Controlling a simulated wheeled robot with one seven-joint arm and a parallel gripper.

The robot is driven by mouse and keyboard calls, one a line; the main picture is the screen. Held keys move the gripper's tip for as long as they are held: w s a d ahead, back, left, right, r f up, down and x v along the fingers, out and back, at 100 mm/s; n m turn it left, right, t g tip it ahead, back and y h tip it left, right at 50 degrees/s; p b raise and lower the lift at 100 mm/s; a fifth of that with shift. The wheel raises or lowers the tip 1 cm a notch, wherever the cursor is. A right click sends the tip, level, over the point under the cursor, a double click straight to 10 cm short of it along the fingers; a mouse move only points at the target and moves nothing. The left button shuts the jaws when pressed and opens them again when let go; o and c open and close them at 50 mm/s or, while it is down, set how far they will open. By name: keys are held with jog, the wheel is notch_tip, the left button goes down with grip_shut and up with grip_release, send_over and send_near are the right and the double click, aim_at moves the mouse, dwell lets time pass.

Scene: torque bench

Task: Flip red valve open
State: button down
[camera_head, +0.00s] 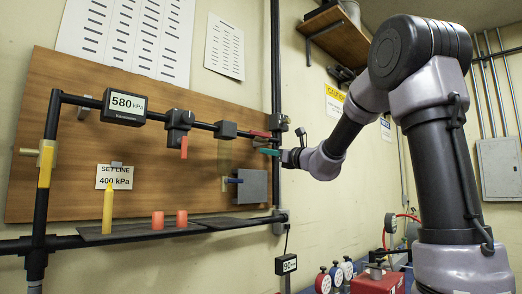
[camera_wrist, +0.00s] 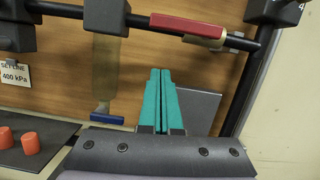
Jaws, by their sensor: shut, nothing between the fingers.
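One red valve handle (camera_head: 260,134) lies along the black pipe at the right end of the board; in the wrist view this red handle (camera_wrist: 187,25) runs nearly level along the pipe. My gripper (camera_head: 263,151) has teal fingers and sits just below and in front of the right-hand red handle. In the wrist view my gripper (camera_wrist: 160,72) is shut with its fingers side by side, empty, with a gap between the fingertips and the red handle.
A blue handle (camera_wrist: 106,118) sits below left of the fingers, beside a grey plate (camera_head: 252,187). A yellow handle (camera_head: 46,165) is on the left upright pipe. The gauge (camera_head: 126,106) reads 580 kPa; a sign (camera_head: 115,177) says SET LINE 400 kPa. Red caps (camera_head: 158,220) stand on the shelf.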

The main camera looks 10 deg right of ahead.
jog(key=v, duration=0.6)
jog(key=shift+s, duration=0.2)
jog(key=shift+d, duration=0.15)
jog(key=s+a+f+n+g+h, duration=0.1)
jog(key=s+a+f+n+g, duration=0.25)
jog(key=s+f+n, duration=0.35)
jog(key=s+a+f+n+g+h, duration=0.1)
jog(key=s+a+f+n+g, duration=0.35)
jog(key=s, duration=0.45)
jog(key=s+d+f+n+g+h, duration=0.1)
jog(key=s+d+f+n+h, duration=0.7)
jog(key=s+d+f+n, duration=0.2)
jog(key=s+d+n, duration=0.1)
jog(key=d+n, duration=0.1)
jog(key=shift+s+d+f+g, duration=0.2)
jog(key=shift+d+f+g, duration=0.1)
jog(key=shift+d+f, duration=0.05)
